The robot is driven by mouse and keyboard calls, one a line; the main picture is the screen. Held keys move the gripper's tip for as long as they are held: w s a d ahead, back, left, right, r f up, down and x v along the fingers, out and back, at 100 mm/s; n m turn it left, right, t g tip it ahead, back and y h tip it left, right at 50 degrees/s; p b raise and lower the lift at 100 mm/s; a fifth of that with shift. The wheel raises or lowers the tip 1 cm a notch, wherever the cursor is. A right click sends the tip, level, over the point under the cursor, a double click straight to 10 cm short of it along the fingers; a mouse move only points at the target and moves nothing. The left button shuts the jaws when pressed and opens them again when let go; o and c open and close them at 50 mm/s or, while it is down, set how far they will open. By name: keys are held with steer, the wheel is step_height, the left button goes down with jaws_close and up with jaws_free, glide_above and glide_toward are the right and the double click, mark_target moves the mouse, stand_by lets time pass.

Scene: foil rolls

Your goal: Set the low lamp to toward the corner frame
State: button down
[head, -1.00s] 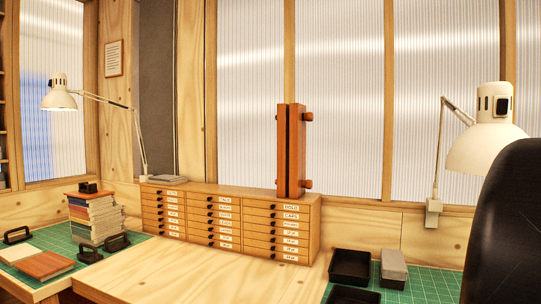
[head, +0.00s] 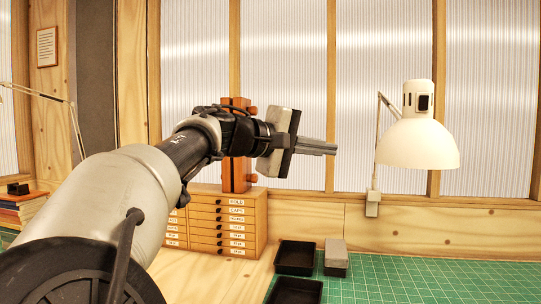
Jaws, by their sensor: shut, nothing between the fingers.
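A white desk lamp (head: 417,143) hangs on a jointed arm at the right, its shade facing down and a dark switch plate on its top housing. Its bracket (head: 373,203) is fixed at the wooden rail below the window. A second lamp's arm (head: 42,94) shows at the far left; its head is out of view. My gripper (head: 332,148) is shut and empty, pointing right toward the white lamp and apart from it. I cannot make out which framed thing is the corner frame; a small framed notice (head: 47,47) hangs on the left wall post.
A drawer cabinet (head: 232,220) with a wooden press (head: 236,180) stands partly behind my arm. Black trays (head: 296,257) and a grey block (head: 336,255) sit on the green mat (head: 430,280). Stacked books (head: 20,210) are at the left. The mat's right part is clear.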

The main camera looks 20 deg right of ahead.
steer(key=shift+a, duration=0.1)
glide_toward(382, 158)
steer(key=w+d, duration=0.2)
steer(key=w, duration=0.1)
steer(key=shift+s+d+f, duration=0.2)
steer(key=shift+s+d, duration=0.2)
steer(key=shift+d, duration=0.35)
steer(key=shift+s+d+f, duration=0.2)
steer(key=shift+s+d, duration=0.25)
steer(key=shift+d, duration=0.35)
steer(key=shift+s+d, duration=0.1)
